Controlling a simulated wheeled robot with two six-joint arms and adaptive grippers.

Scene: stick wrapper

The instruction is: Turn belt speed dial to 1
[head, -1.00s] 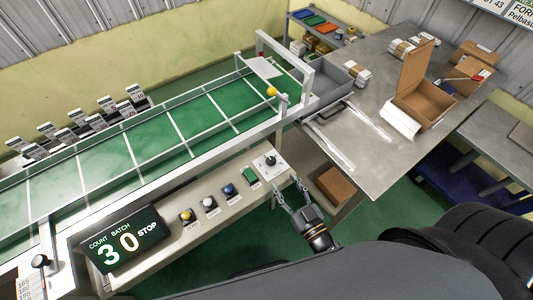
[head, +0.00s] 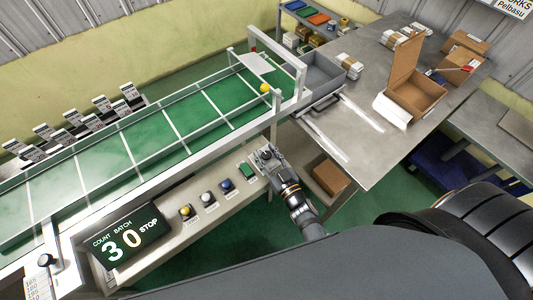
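The belt speed dial (head: 266,152) is a small black knob on a white plate at the right end of the control panel, in the head view. My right gripper (head: 268,158) is at the dial, with its fingers over the plate and partly hiding the knob. I cannot tell whether the fingers are closed on the knob or only around it. The dial's numbers and pointer are too small and covered to read. My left gripper is not in view.
The panel (head: 170,238) also carries a green button (head: 247,170), blue, white and yellow knobs, and a display (head: 125,238) reading 30 STOP. The green conveyor (head: 140,145) runs behind it. A steel table (head: 375,160) stands to the right, with a cardboard box (head: 331,178) below.

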